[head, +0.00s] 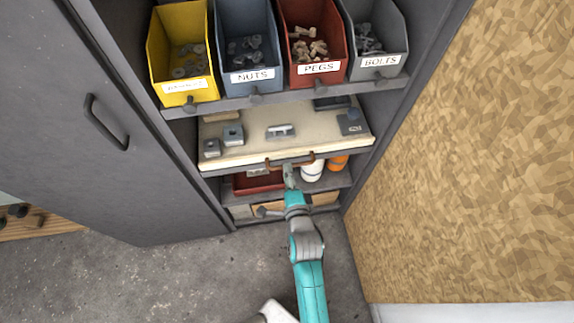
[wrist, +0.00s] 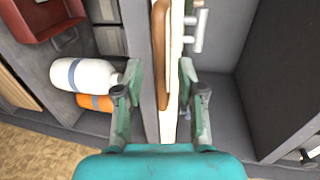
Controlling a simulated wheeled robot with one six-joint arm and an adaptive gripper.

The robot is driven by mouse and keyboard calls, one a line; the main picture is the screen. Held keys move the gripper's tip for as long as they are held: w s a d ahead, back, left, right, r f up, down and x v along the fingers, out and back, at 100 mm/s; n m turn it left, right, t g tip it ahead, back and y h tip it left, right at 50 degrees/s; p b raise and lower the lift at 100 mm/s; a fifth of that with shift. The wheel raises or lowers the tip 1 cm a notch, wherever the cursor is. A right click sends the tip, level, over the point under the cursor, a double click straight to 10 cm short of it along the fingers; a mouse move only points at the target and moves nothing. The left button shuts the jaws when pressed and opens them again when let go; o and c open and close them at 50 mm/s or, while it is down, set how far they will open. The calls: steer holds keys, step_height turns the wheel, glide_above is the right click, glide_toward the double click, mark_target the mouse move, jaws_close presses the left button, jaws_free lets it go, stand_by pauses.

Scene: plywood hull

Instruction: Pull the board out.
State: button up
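The board (head: 255,151) is a pale slab on the middle shelf level of a grey cabinet, with a brown handle (head: 275,163) on its front edge. In the wrist view the board's edge (wrist: 178,50) runs vertically, with the brown handle (wrist: 160,60) along it. My gripper (head: 288,172) is in front of the handle. In the wrist view my gripper (wrist: 160,70) is open, one finger on each side of the handle and board edge, with visible gaps. I cannot tell how deep the fingertips reach. The gripper hides part of the handle in the head view.
Several small grey blocks (head: 233,134) sit on the board. Bins (head: 183,60) line the shelf above. Below are a red tray (head: 258,183), a white bottle (head: 312,172) and an orange one (head: 338,163). A grey door (head: 100,110) is left, a chipboard panel (head: 470,150) right.

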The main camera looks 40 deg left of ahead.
steer(key=shift+x, duration=1.7)
jaws_close()
